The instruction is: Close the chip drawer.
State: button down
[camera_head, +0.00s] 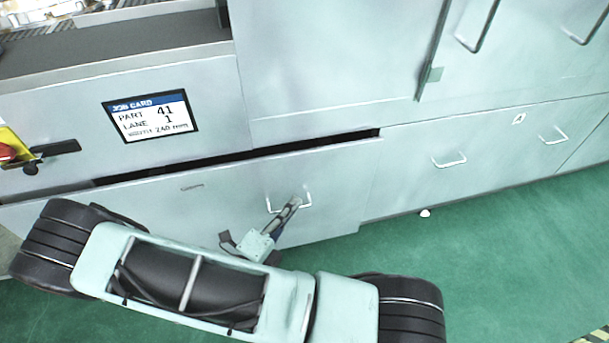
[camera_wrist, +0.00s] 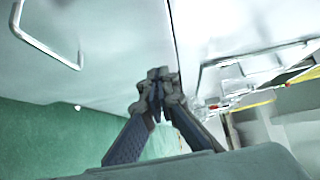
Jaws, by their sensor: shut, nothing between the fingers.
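The chip drawer (camera_head: 340,180) is a pale grey-green front low in the machine, with a wire handle (camera_head: 308,203). A dark gap along its top edge shows it standing somewhat open. My gripper (camera_head: 296,202) is in front of the drawer and overlaps the handle in the head view. In the wrist view my gripper (camera_wrist: 158,78) has its dark fingertips together with nothing between them. A pale panel fills the area ahead of it, with a wire handle (camera_wrist: 72,62) at upper left. I cannot tell whether the fingertips touch the front.
A job card screen (camera_head: 150,115) is on the panel above the drawer, with a red button (camera_head: 6,152) at far left. Closed fronts with handles (camera_head: 449,162) continue to the right. Green floor (camera_head: 500,250) is clear at lower right, except for a small white object (camera_head: 425,212).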

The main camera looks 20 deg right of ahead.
aim_at(299, 161)
jog(key=x, duration=0.4)
jog(key=w+a+b+x, duration=0.1)
jog(key=x, duration=0.7)
jog(key=shift+w+a, duration=0.2)
jog(key=shift+w, duration=0.6)
jog(key=w, duration=0.4)
jog(key=shift+w, duration=0.25)
jog(key=shift+w+r, duration=0.15)
jog(key=shift+w, duration=0.05)
